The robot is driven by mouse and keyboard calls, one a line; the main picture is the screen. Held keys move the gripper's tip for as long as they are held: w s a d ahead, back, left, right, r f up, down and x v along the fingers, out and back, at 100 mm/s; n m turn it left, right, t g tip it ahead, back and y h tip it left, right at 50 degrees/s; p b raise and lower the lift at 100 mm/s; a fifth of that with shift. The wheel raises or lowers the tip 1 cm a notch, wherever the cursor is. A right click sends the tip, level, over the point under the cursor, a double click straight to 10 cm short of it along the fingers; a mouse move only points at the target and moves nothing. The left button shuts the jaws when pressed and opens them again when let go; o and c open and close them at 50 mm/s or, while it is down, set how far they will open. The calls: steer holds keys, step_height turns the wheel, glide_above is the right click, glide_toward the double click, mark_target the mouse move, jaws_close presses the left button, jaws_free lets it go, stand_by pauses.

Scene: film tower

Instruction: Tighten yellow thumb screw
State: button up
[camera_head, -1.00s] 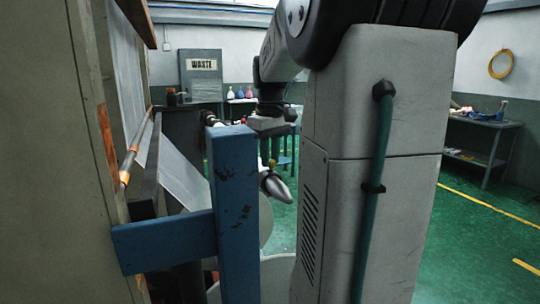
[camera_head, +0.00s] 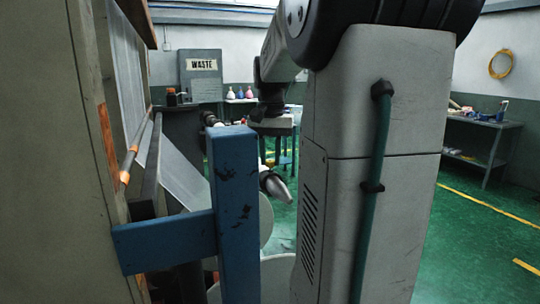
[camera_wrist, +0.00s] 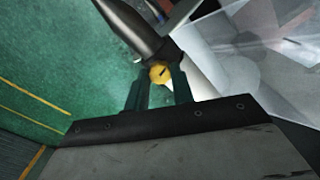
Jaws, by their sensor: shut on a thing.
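In the wrist view the yellow thumb screw (camera_wrist: 159,73), a round head with a dark mark on it, sits between the tips of my two dark green fingers. My gripper (camera_wrist: 161,82) is shut on it. The screw is at a dark grey shaft (camera_wrist: 132,25), beside a pale cone-shaped part (camera_wrist: 200,83). In the head view a silver cone tip (camera_head: 275,186) shows right of the blue post. My fingers and the screw cannot be made out there.
A blue post with a crossbar (camera_head: 235,215) stands close in front. A translucent film sheet (camera_head: 182,178) hangs left of it. A workbench (camera_head: 485,130) stands at the far right, with open green floor (camera_head: 465,235) before it.

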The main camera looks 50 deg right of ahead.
mark_target(270, 160)
steer(key=m, duration=0.6)
stand_by(0.6)
steer(key=o, duration=1)
steer(key=shift+r, duration=0.1)
step_height(270, 160, up, 8)
steer(key=shift+w+f, duration=0.1)
steer(key=shift+f, duration=0.05)
